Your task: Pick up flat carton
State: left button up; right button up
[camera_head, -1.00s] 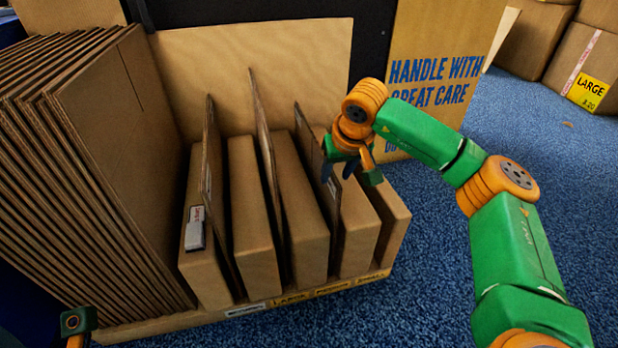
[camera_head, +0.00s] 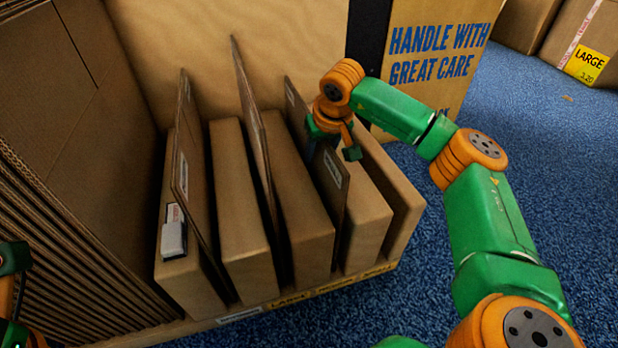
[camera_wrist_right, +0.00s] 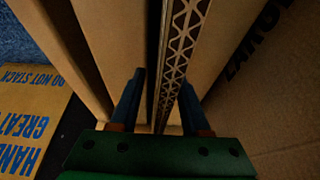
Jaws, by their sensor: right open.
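Thin flat cartons stand on edge in the slots of a wooden rack: a left one (camera_head: 181,165), a middle one (camera_head: 252,120) and a right one (camera_head: 334,190) with a white label. My right gripper (camera_head: 332,146) is open at the top of the right flat carton. In the right wrist view, the open fingers (camera_wrist_right: 163,105) stand on either side of this carton's corrugated edge (camera_wrist_right: 181,45); the right finger looks close to it. Contact cannot be told. My left gripper (camera_head: 14,262) is only partly in view at the left edge.
Thick brown rack dividers (camera_head: 243,215) flank the slots. A stack of large flat sheets (camera_head: 75,190) fills the left side. A white and dark object (camera_head: 174,232) sits on the left divider. A printed board (camera_head: 435,50) stands behind.

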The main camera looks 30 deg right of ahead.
jog(key=shift+r, duration=0.1)
jog(key=shift+c, duration=0.2)
grip_shut()
dwell(1.1)
